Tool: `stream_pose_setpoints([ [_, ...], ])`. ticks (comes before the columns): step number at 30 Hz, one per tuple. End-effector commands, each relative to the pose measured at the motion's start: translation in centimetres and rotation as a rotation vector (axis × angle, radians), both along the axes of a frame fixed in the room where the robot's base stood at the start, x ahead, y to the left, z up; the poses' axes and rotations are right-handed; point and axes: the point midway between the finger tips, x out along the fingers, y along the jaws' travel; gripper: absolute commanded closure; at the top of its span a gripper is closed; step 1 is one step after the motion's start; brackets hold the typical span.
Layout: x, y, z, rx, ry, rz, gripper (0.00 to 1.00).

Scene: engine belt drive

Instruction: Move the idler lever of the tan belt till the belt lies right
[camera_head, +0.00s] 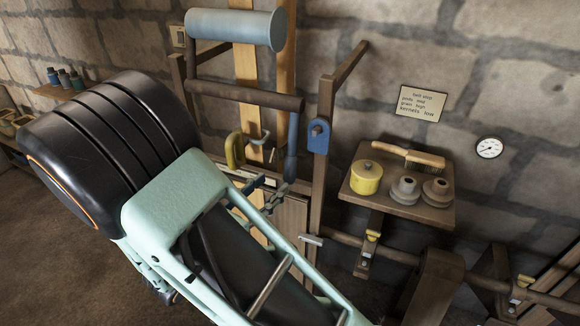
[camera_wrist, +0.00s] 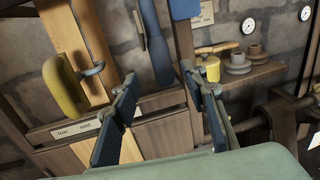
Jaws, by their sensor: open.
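The tan belt (camera_head: 246,68) hangs from a pale blue roller (camera_head: 236,28); a strand also shows in the wrist view (camera_wrist: 88,45). A curved yellow part (camera_head: 235,150) with a grey arm sits at this strand, and it shows at left in the wrist view (camera_wrist: 64,86). A blue bar (camera_head: 291,155) hangs to its right; its rounded lower end shows in the wrist view (camera_wrist: 160,62). I cannot tell which is the idler lever. My gripper (camera_head: 266,184) is open and empty below them. In the wrist view its fingertips (camera_wrist: 159,74) appear either side of the bar's end; depth is unclear.
A label strip (camera_wrist: 76,131) reading low and mid lies below the yellow part. A blue block (camera_head: 319,136) sits on a wooden post. A shelf (camera_head: 424,212) at right holds a yellow pot, brush and grey pulleys.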

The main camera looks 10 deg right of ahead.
Motion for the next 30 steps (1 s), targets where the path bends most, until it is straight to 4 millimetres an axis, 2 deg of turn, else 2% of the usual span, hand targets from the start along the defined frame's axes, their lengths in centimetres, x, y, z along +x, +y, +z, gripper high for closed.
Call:
stream_pose_setpoints([
  [6, 2.9, -3.4, 0.2, -0.001, -0.001, -0.007, 0.60],
  [12, 4.9, -5.6, 0.1, 0.001, -0.002, -0.006, 0.60],
  [18, 5.8, -6.5, 0.1, 0.002, -0.002, -0.005, 0.60],
  [26, 5.9, -6.5, 0.1, 0.002, -0.002, -0.004, 0.60],
  [30, 5.9, -6.5, 0.1, 0.002, -0.002, -0.004, 0.75],
])
